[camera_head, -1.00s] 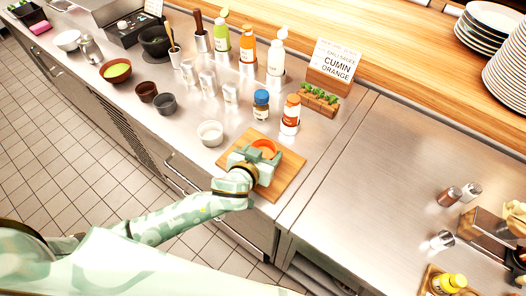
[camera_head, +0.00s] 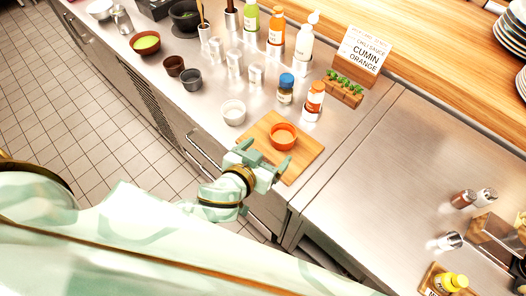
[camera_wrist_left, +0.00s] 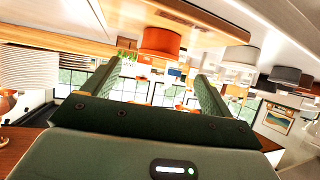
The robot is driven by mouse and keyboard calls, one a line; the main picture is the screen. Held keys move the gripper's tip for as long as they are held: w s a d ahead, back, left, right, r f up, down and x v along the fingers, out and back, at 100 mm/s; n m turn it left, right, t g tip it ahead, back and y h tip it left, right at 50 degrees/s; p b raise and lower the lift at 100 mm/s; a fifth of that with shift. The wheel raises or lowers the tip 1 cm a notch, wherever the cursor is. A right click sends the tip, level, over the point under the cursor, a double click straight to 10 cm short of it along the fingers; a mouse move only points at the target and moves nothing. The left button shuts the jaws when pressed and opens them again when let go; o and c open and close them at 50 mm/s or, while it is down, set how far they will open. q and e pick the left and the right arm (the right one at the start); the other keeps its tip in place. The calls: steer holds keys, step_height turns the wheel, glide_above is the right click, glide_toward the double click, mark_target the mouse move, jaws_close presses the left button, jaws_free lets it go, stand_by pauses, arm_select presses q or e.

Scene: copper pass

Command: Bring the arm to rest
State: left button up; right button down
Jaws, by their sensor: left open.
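My left gripper (camera_head: 262,168) is open and empty in the head view, just in front of a wooden board (camera_head: 306,152) at the counter's front edge. My right gripper is not in view.
A sign (camera_head: 363,50) stands at the back.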

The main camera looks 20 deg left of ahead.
arm_select(q)
steer(key=shift+s+a+r, duration=0.1)
steer(key=shift+s+r, duration=0.25)
steer(key=shift+s, duration=0.25)
steer(key=s+a+m+g+y, duration=0.3)
steer(key=s+a, duration=0.1)
steer(key=a, duration=0.4)
steer(key=s+a+m+g+y, duration=0.2)
steer(key=s+a+g+y, duration=0.1)
steer(key=s+a, duration=0.3)
steer(key=s+d+f+g+h+b, duration=0.1)
steer(key=s+f, duration=0.1)
steer(key=f, duration=1.1)
steer(key=s+d+f+g+h, duration=0.1)
steer(key=d+f+g+h, duration=0.1)
steer(key=f, duration=1.1)
steer(key=s+f+n+g+h+b, duration=0.1)
steer(key=s+f+n+g, duration=0.1)
steer(key=s+f, duration=1.5)
steer(key=shift+s+f+g+b, duration=0.15)
steer(key=shift+s+g+b, duration=0.25)
steer(key=shift+s, duration=0.55)
